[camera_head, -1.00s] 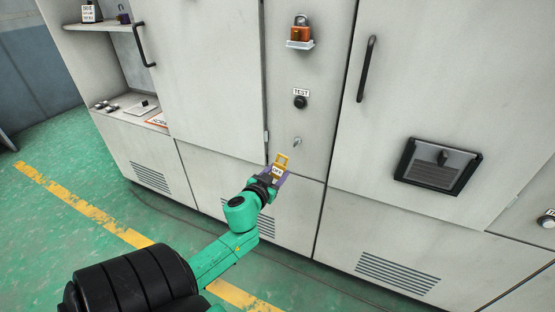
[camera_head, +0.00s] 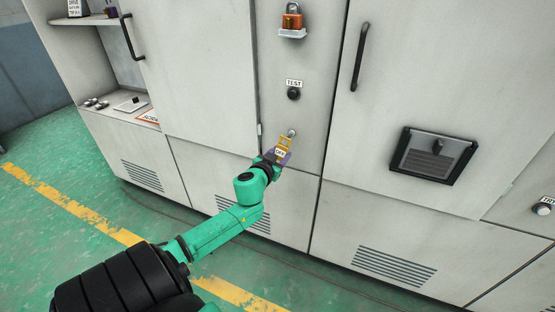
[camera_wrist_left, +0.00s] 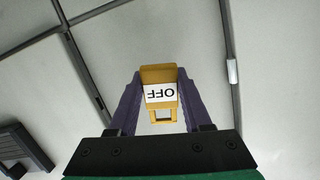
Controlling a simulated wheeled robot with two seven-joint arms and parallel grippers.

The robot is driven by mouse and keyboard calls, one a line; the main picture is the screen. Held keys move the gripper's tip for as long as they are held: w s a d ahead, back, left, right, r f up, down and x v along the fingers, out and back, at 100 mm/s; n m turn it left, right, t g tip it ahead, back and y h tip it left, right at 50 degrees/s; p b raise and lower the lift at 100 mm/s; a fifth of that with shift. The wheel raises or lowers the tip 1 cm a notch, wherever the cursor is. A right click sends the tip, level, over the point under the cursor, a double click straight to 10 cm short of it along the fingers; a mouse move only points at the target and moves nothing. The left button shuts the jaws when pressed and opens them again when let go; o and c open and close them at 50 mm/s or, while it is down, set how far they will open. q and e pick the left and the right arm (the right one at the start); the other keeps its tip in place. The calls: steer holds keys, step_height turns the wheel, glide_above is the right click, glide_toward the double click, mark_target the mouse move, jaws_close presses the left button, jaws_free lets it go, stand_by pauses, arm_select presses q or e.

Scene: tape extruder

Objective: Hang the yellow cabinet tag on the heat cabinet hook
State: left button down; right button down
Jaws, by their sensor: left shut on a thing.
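In the left wrist view the tag (camera_wrist_left: 160,92) sits between the two purple fingers of the gripper (camera_wrist_left: 160,95). The hook (camera_head: 292,133) is a small grey piece on the panel, right at the tag's top loop. I cannot tell whether loop and hook touch. The hook is not visible in the left wrist view. My right gripper is not in view.
The TEST button (camera_head: 293,94) is above the hook, and an orange padlock (camera_head: 292,18) on a small ledge is higher up. Black door handles (camera_head: 361,56) stick out on both sides. An open shelf (camera_head: 120,106) with small items is at left.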

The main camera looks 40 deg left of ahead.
arm_select(q)
steer(key=shift+r+b+x, duration=0.25)
steer(key=shift+b+x, duration=0.2)
steer(key=shift+x, duration=0.85)
steer(key=shift+w+a+f+b, duration=0.3)
steer(key=shift+w+f+b, duration=0.1)
steer(key=shift+w, duration=0.25)
steer(key=shift+c, duration=1.3)
jaws_free()
steer(key=shift+s, duration=0.1)
